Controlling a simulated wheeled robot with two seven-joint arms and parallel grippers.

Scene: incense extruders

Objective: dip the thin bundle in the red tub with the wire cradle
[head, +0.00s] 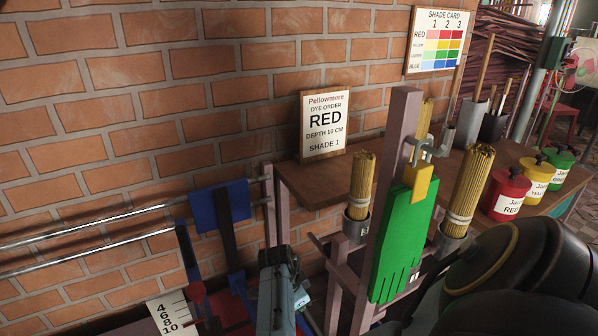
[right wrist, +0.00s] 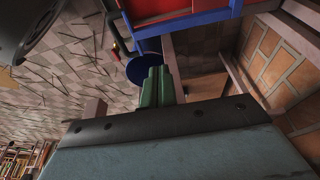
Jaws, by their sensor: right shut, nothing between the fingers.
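Two bundles of yellow sticks stand upright in grey cups in the head view. The left bundle (head: 361,186) looks thinner than the right bundle (head: 468,188); part of another bundle (head: 424,118) shows behind the post. Red parts (head: 228,308) show low at the left beside blue bars. The right wrist view shows a red surface (right wrist: 165,8) within a blue frame (right wrist: 195,22); I cannot tell if this is the tub. I cannot make out the wire cradle. My right gripper (right wrist: 157,88) is shut and empty, near a blue disc (right wrist: 143,70). My left gripper is not in view.
Red (head: 506,192), yellow (head: 537,180) and green (head: 560,165) jars stand at right. The order card (head: 323,125) reads red, depth 10 cm, shade 1. Metal rails (head: 95,232) run along the brick wall.

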